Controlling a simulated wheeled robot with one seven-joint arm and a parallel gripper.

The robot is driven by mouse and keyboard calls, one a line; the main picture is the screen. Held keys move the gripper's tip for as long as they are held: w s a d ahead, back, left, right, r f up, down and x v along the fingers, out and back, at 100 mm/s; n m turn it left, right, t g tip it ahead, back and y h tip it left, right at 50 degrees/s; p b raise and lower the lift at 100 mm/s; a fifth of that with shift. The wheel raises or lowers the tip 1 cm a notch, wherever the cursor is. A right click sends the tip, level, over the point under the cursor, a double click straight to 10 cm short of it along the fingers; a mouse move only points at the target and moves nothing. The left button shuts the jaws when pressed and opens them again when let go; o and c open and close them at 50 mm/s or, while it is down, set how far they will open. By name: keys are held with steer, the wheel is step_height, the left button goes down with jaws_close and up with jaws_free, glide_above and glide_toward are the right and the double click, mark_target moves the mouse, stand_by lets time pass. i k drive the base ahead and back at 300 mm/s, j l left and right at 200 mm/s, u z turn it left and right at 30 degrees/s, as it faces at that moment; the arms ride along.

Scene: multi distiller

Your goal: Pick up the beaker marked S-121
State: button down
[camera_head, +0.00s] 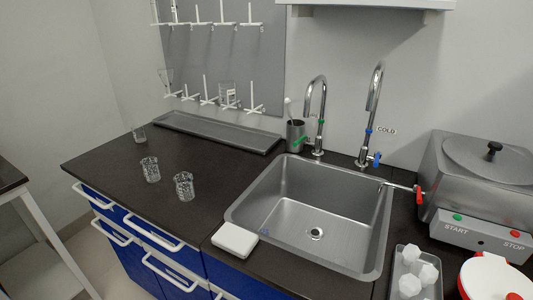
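A clear glass beaker (184,186) stands upright on the dark counter, left of the sink. A second clear beaker (150,169) stands a little behind it and to its left. A smaller-looking glass vessel (139,133) stands farther back near the wall. Another glass vessel with a white label (228,95) hangs on the wall peg rack, and one more (165,78) hangs at its left end. No marking is readable on any of them, so I cannot tell which is S-121. My gripper is not in view.
The steel sink (290,215) with two faucets is at centre right. A white block (235,240) lies at its front left corner. A long tray (215,132) lies below the rack. A steel bath (480,180) stands at right. The left counter (110,160) is mostly clear.

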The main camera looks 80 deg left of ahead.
mark_target(151, 168)
steer(key=u, duration=3.15)
steer(key=i+j, duration=0.15)
steer(key=j, duration=0.2)
steer(key=i+j+z, duration=0.15)
steer(key=j, duration=0.25)
steer(key=i+j, duration=0.15)
steer(key=j, duration=0.2)
steer(key=i+j+z, duration=0.1)
steer(key=j, duration=0.3)
steer(key=i+j+z, duration=0.1)
steer(key=j, duration=0.3)
steer(key=i, duration=0.05)
